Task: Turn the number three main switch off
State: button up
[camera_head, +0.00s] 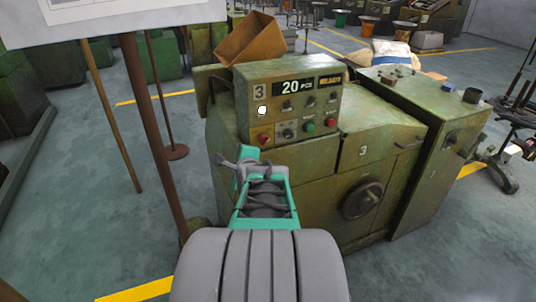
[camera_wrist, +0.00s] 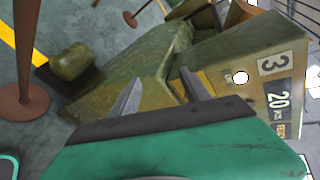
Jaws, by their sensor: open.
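The green machine marked 3 (camera_head: 362,152) stands in front of me. Its control panel (camera_head: 275,80) carries a "3" plate, a display reading 20 PCS, a bright white round lamp (camera_head: 262,110), several dark knobs, and red and green buttons along the bottom. A dark switch (camera_head: 287,132) sits in the bottom row; its position is too small to read. My gripper (camera_head: 245,158) is just below the panel's lower left corner. In the wrist view my gripper (camera_wrist: 160,88) is open and empty, with the panel (camera_wrist: 250,105) turned sideways on the right. The switch does not show there.
A brown post (camera_head: 150,130) holding a white board (camera_head: 110,15) stands left of the machine. A handwheel (camera_head: 362,200) projects from its front. A rusty open box (camera_head: 250,40) is behind the panel. Floor is clear at far left.

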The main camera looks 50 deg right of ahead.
aim_at(266, 143)
jog(key=s+d+m+h, duration=0.3)
jog(key=s+d+m, duration=0.2)
jog(key=d+m, duration=0.25)
jog(key=shift+n, duration=0.45)
jog(key=x, duration=0.7)
jog(key=shift+w+d+p, duration=0.1)
jog(key=shift+d+p, duration=0.2)
jog(key=shift+p, duration=0.1)
jog(key=shift+c, duration=0.2)
grip_shut()
